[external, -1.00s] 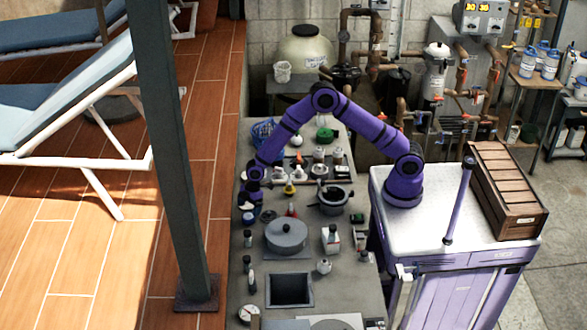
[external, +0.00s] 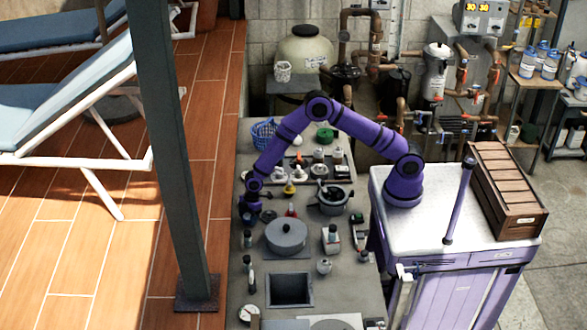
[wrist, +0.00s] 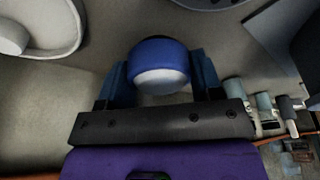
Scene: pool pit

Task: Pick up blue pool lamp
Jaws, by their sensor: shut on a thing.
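The blue pool lamp (wrist: 158,62), with a rounded blue top and a pale white face, sits between my two fingers in the wrist view. My gripper (wrist: 158,78) is shut on it, with one dark blue finger on each side. In the external view my gripper (external: 250,211) is low at the left edge of the grey bench, left of the lidded pot. The lamp is mostly hidden by my gripper there, and I cannot tell whether it touches the bench.
The grey lidded pot (external: 286,236) stands close to the right of my gripper. A dark pot (external: 333,199), a blue basket (external: 264,134), a tray of small fittings and several bottles crowd the bench. A dark post (external: 170,150) stands left of the bench.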

